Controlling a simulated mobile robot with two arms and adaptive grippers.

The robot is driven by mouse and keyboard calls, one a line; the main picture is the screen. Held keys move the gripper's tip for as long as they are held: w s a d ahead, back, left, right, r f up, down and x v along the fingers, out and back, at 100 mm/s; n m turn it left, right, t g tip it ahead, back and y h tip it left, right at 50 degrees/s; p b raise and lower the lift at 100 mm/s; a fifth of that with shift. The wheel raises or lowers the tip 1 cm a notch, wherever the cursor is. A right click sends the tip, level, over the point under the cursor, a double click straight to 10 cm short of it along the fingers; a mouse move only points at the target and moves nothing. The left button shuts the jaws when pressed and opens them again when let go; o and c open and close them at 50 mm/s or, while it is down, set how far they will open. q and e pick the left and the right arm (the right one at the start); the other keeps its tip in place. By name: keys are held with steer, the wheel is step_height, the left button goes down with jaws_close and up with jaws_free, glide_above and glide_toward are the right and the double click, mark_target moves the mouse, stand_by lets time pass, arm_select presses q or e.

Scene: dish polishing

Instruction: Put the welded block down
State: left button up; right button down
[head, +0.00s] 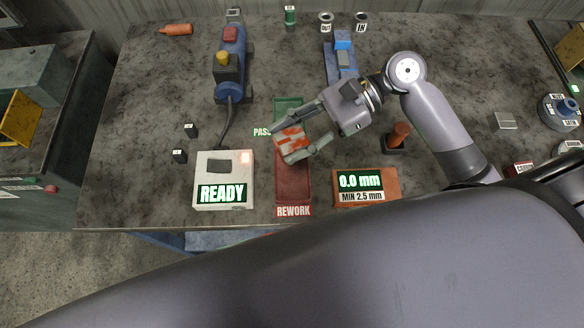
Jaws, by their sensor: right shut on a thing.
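The welded block (291,139), pale with orange-red patches, is between the fingers of my right gripper (280,146), which is shut on it. The gripper reaches in from the right and holds the block over the join of two trays. The green tray (288,103), by the partly hidden PASS label, lies behind it. The red REWORK tray (293,191) lies in front. Whether the block touches a tray cannot be told. My left gripper is not in view.
A white box reading READY (223,168) stands left of the red tray. An orange gauge reading 0.0 mm (366,182) stands right of it. A blue machine (230,65) and a blue clamp-like fixture (341,62) stand farther back. The left part of the table is mostly clear.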

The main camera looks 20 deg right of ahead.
step_height(320, 180, down, 14)
stand_by(0.5)
steer(key=c, duration=0.9)
jaws_free()
steer(key=shift+f, duration=0.15)
steer(key=shift+c, duration=0.2)
steer(key=b+v, duration=0.1)
steer(key=v, duration=0.6)
steer(key=shift+d, duration=0.3)
steer(key=shift+r, duration=0.25)
